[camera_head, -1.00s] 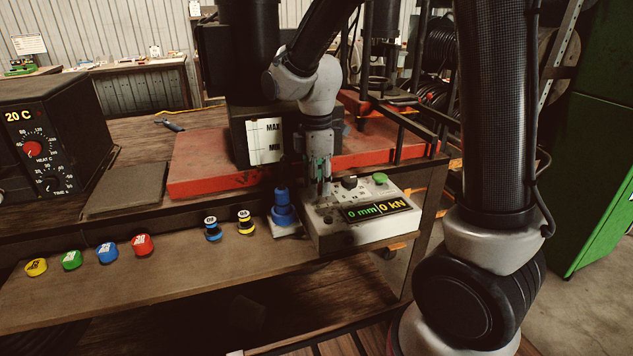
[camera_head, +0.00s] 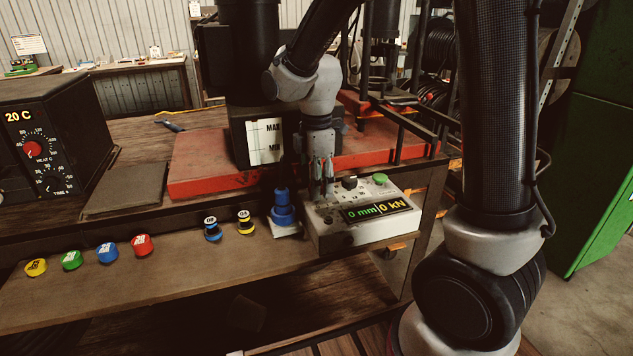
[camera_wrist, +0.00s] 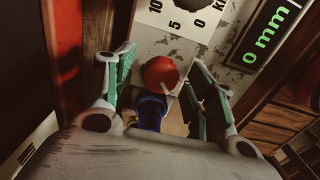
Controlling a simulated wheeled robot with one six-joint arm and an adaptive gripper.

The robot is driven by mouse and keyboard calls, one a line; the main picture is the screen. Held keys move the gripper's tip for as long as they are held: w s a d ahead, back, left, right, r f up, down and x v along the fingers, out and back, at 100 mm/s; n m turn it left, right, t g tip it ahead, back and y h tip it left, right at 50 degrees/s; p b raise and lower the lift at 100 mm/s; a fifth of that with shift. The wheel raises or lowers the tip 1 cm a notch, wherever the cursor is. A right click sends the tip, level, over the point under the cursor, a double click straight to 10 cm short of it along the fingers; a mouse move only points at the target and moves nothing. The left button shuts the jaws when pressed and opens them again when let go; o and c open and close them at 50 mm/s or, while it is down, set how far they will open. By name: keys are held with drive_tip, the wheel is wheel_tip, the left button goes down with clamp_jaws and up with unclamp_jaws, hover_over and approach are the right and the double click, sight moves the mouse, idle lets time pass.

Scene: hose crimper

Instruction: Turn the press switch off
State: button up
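The press control box (camera_head: 360,232) is a worn, light panel on the bench front, with a lit display (camera_head: 375,210) reading 0 mm and 0 kN. A round red knob (camera_wrist: 160,72) shows on the panel in the wrist view; I cannot tell its on or off position. In the head view it is hidden by my gripper (camera_head: 323,178), which points down over the box's left part. In the wrist view my gripper (camera_wrist: 160,85) is open, with one finger on each side of the red knob. I cannot tell whether they touch it.
A green button (camera_head: 380,179) and a dark dial (camera_head: 349,182) sit on the box beside my gripper. A blue stepped piece (camera_head: 283,210) stands close to the box's left side. Several coloured caps lie along the shelf at left. The red press base (camera_head: 212,165) is behind.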

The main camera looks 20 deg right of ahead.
wheel_tip(320, 180, up, 12)
idle(0.6)
drive_tip(key=s+d+r+m+t, duration=0.1)
drive_tip(key=s+d+m+t, duration=0.1)
drive_tip(key=s+d+m, duration=0.5)
drive_tip(key=s+d+r+m+t, duration=0.1)
drive_tip(key=s+d+m+t, duration=0.1)
drive_tip(key=s+d+m, duration=0.5)
drive_tip(key=s+m, duration=0.4)
drive_tip(key=s, duration=0.1)
drive_tip(key=shift+d, duration=0.4)
